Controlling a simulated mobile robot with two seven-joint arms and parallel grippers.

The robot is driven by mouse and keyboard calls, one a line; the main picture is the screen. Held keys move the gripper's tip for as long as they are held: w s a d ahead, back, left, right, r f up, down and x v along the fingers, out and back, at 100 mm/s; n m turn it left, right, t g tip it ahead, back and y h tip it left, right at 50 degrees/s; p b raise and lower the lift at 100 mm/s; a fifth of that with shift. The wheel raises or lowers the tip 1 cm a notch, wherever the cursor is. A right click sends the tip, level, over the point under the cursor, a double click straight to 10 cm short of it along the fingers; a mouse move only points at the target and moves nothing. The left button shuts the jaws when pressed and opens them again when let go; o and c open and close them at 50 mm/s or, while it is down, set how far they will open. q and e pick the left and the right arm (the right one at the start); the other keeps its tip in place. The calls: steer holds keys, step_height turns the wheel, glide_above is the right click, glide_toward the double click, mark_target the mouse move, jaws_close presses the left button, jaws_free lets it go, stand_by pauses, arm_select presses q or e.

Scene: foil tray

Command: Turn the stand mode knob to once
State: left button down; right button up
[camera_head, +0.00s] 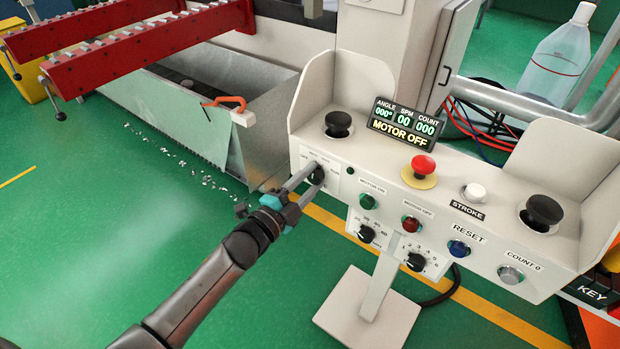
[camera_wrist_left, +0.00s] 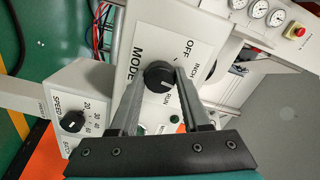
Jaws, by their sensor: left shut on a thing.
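The mode knob (camera_head: 318,176) is a round black knob on a white plate at the left end of the press control stand (camera_head: 455,215). In the left wrist view the knob (camera_wrist_left: 158,74) sits beside the words MODE, OFF, INCH and RUN; I cannot read ONCE. A small light mark shows on its lower right part, but I cannot tell its exact setting. My left gripper (camera_head: 311,172) reaches in from the lower left, its two fingers closed on the knob from either side. Its fingertips (camera_wrist_left: 162,78) hide the knob's edges. My right gripper is not in view.
A speed knob (camera_wrist_left: 72,121) sits close by. A green button (camera_head: 368,201), a red button (camera_head: 411,224) and a red emergency stop (camera_head: 424,166) are on the stand. The display (camera_head: 405,122) reads MOTOR OFF. The green floor (camera_head: 100,240) at left is mostly clear.

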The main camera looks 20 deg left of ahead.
arm_select(q)
steer(key=shift+m, duration=1.1)
steer(key=shift+c, duration=1.8)
jaws_free()
steer(key=shift+s+a, duration=0.2)
steer(key=shift+s, duration=0.35)
steer(key=p+v, duration=0.3)
steer(key=v, duration=1.1)
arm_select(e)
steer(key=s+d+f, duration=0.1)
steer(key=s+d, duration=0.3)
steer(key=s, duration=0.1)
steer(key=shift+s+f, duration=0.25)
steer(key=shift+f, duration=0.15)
